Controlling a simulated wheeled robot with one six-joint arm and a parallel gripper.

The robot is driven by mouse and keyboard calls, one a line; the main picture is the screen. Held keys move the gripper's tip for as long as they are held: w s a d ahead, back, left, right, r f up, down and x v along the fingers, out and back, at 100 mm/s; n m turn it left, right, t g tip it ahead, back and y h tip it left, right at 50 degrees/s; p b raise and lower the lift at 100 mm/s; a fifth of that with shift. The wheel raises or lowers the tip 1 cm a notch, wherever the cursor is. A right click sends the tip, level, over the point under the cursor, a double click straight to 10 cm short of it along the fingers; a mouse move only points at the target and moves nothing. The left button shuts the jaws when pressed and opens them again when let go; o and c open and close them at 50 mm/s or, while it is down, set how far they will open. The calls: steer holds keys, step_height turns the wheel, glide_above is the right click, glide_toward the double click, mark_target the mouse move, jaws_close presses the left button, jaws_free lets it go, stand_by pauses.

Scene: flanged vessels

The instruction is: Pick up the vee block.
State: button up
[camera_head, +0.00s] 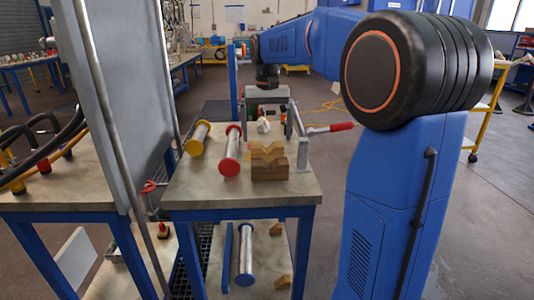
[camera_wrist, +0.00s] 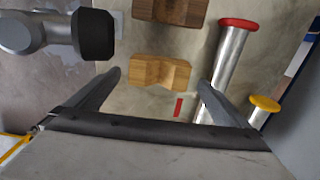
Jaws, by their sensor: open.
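Two wooden vee blocks stand close together on the small table. The lighter vee block (camera_head: 266,150) is behind the darker vee block (camera_head: 269,171) in the head view. In the wrist view, the lighter vee block (camera_wrist: 160,72) lies between my two fingertips in the picture, with clear space on both sides. The darker vee block (camera_wrist: 172,10) is cut off by the top edge there. My gripper (camera_wrist: 160,78) is open and empty. In the head view, my gripper (camera_head: 266,128) hangs over the table's far part, behind the blocks.
A red-ended cylinder (camera_head: 230,155) lies left of the blocks, and also passes close to one finger in the wrist view (camera_wrist: 233,50). A yellow-ended cylinder (camera_head: 198,138) lies farther left. A grey upright with a red handle (camera_head: 330,127) stands right. A grey panel (camera_head: 120,90) rises at left.

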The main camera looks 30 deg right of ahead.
mark_target(267, 151)
steer(key=shift+w+d+f, duration=0.1)
steer(key=shift+w+f, duration=0.05)
steer(key=shift+f, duration=2.65)
steer(key=c, duration=1)
